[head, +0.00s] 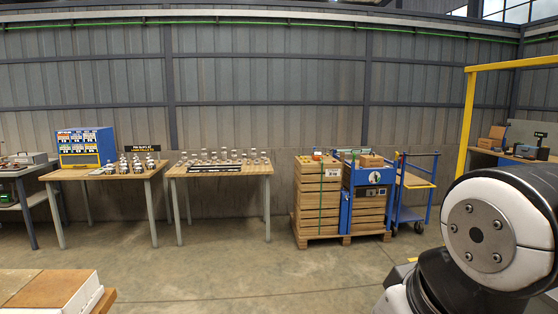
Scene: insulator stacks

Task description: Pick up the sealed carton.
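A small brown carton (371,160) sits on top of the blue and wooden stack by the back wall, right of centre. Its flaps look closed, but it is too small to tell if it is sealed. More brown boxes (495,132) stand on the bench at the far right. I cannot tell which of these the task means. My gripper is not in view; only a white and black part of my own arm shows at the lower right.
Two wooden tables (220,170) with metal insulator parts stand along the back wall. A blue cart (411,190) stands right of the crate stack (318,200). A brown-topped, white-sided block (45,288) is at the near left. The middle floor is clear.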

